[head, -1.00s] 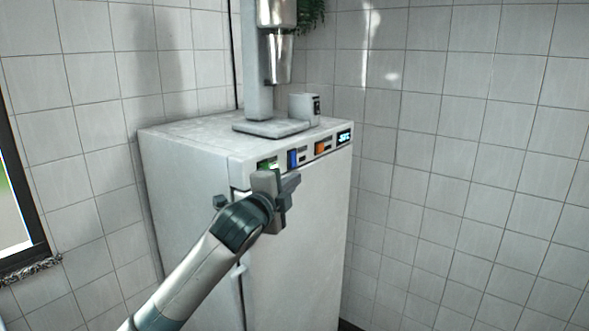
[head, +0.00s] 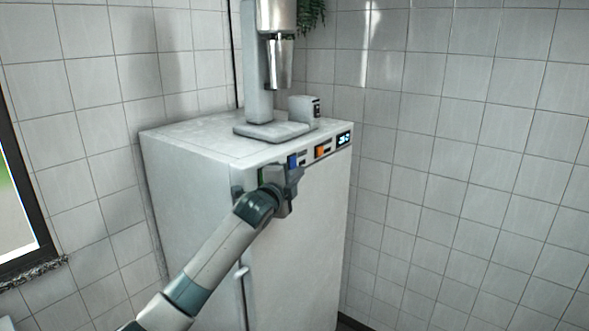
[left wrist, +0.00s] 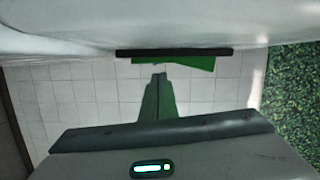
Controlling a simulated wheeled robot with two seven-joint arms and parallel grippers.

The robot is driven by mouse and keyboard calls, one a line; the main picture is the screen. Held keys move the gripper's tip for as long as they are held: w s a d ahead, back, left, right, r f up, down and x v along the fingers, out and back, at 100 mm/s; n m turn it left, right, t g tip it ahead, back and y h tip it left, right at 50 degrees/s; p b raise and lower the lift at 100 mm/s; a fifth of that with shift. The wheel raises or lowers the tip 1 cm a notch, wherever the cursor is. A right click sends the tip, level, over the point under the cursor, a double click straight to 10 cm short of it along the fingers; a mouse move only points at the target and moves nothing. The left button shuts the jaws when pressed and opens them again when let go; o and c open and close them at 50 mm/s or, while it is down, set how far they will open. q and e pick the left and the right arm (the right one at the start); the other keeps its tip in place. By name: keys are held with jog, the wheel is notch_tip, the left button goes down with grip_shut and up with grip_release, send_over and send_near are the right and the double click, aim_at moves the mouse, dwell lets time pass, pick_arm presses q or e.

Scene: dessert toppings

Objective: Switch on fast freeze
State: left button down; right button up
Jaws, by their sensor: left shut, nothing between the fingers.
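A white freezer (head: 210,215) stands in the corner with a row of coloured switches along its upper front edge. The blue switch (head: 292,160) and the orange switch (head: 320,151) show in the head view, with a lit display (head: 344,138) to their right. No readable label tells which one is fast freeze. The green switch is mostly hidden behind my left gripper (head: 289,180), which is shut and empty at the panel, just below the blue switch. In the left wrist view the shut fingers (left wrist: 160,82) point at a green switch (left wrist: 190,64) under a black strip; contact cannot be told.
A mixer (head: 270,128) with a metal cup stands on the freezer top, beside a small grey box (head: 304,107). A vertical handle (head: 242,290) is on the freezer door. Tiled walls (head: 450,150) close in the corner, and a window (head: 15,190) is at the left.

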pick_arm(q)
jog(key=shift+w+a, duration=0.25)
jog(key=shift+a, duration=0.05)
jog(key=shift+f, duration=0.1)
jog(key=shift+w+a+m, duration=0.15)
jog(key=shift+a+m, duration=0.1)
jog(key=shift+m, duration=0.05)
jog(key=shift+d+f, duration=0.1)
